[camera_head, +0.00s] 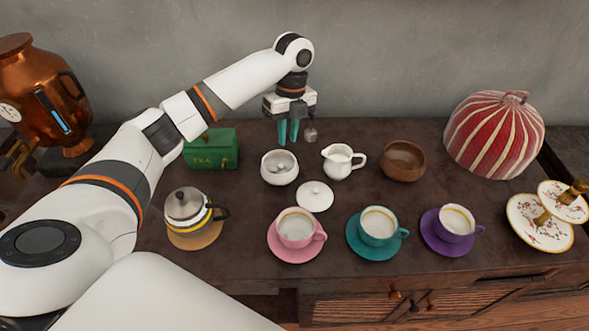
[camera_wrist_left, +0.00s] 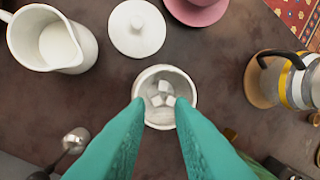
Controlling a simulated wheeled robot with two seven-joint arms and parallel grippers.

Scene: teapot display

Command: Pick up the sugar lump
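White sugar lumps (camera_wrist_left: 165,87) lie together inside a small white bowl (camera_wrist_left: 192,90). In the head view the bowl (camera_head: 268,178) stands near the middle of the table, with the lumps (camera_head: 281,168) small inside it. My left gripper (camera_head: 288,138) points down with teal fingers, above and a little behind the bowl. In the left wrist view its fingers (camera_wrist_left: 160,108) are apart with nothing between them, and their tips overlap the bowl's near edge. Part of the bowl is hidden by the fingers. My right gripper is not in view.
A white lid (camera_head: 315,196) lies before the bowl, a milk jug (camera_head: 339,163) stands to its right, and a green tin (camera_head: 212,152) to its left. A metal round-ended utensil (camera_head: 310,134) is close beside the gripper. Teacups on saucers (camera_head: 282,250) line the front.

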